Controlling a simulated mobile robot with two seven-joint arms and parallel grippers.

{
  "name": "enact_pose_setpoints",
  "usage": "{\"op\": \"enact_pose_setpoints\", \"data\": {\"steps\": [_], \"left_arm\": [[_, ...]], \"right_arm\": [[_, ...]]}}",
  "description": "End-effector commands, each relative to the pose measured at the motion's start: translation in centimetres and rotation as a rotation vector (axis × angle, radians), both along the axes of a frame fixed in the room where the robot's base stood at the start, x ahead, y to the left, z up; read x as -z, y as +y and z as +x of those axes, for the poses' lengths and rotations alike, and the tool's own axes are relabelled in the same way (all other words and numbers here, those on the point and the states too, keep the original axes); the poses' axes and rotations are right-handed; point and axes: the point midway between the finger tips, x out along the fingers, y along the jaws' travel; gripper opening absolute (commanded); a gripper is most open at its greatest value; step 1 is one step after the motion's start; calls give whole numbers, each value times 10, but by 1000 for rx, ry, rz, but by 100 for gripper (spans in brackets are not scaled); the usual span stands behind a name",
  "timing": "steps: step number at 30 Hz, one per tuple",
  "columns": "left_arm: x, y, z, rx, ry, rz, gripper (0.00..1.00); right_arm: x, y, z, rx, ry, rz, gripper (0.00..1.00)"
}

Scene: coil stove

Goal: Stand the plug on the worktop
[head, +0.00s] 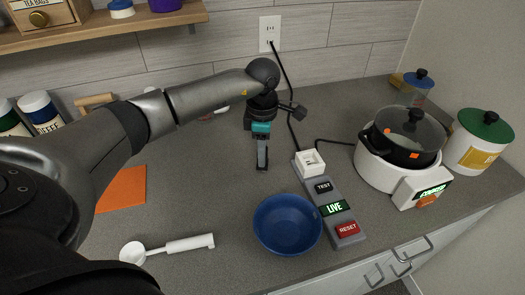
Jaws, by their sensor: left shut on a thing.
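My left gripper (262,160) reaches in from the left and points down over the worktop (205,180), left of the power strip (329,195). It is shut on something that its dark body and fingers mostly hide. I take this for the plug, but its outline, tilt and gap to the worktop cannot be told. A white socket block (310,162) sits at the strip's back end, with black cords (284,72) running near it. My right gripper is not in view.
A blue bowl (287,224) stands left of the strip. A white cooker (378,172) with a lidded black pot (404,135) is at right, beside a green-lidded canister (479,140). A white measuring spoon (168,246) and orange mat (122,190) lie at left. Bare worktop lies between.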

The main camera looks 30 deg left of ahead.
Motion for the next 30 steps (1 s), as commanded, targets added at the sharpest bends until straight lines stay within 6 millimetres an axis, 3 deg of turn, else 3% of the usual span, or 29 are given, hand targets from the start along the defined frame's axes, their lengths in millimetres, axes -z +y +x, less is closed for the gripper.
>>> {"op": "enact_pose_setpoints", "data": {"steps": [6, 7, 14, 24, 30], "left_arm": [[4, 0, 0, 0, -1, 0, 0], [3, 0, 0, -1, 0, 0, 40], [2, 0, 0, -1, 0, 0, 66], [-1, 0, 0, -1, 0, 0, 67], [-34, 0, 2, 0, -7, 0, 67]], "right_arm": [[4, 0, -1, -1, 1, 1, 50], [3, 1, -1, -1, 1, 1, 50], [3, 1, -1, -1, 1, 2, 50], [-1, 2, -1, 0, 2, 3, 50], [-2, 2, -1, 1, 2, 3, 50]]}}
